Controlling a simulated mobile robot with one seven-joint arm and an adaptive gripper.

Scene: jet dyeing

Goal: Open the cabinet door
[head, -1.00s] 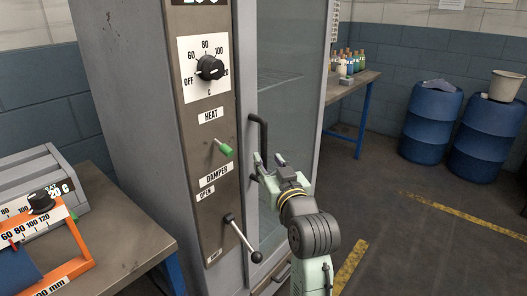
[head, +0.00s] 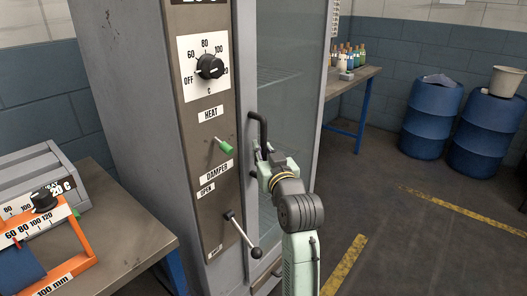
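The tall grey cabinet has a glass door (head: 283,85) in a grey frame, and the door looks shut. Its dark bar handle (head: 263,128) stands upright near the door's left edge. My gripper (head: 265,150) is at the handle's lower half, with its fingertips close about the bar. The fingers partly hide the bar, and I cannot tell whether they press on it.
The cabinet's control panel has a black dial (head: 210,66), a green knob (head: 225,147) and a damper lever (head: 243,236) left of the handle. A bench with bottles (head: 350,72) and blue barrels (head: 429,118) stand behind. The floor at right is clear.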

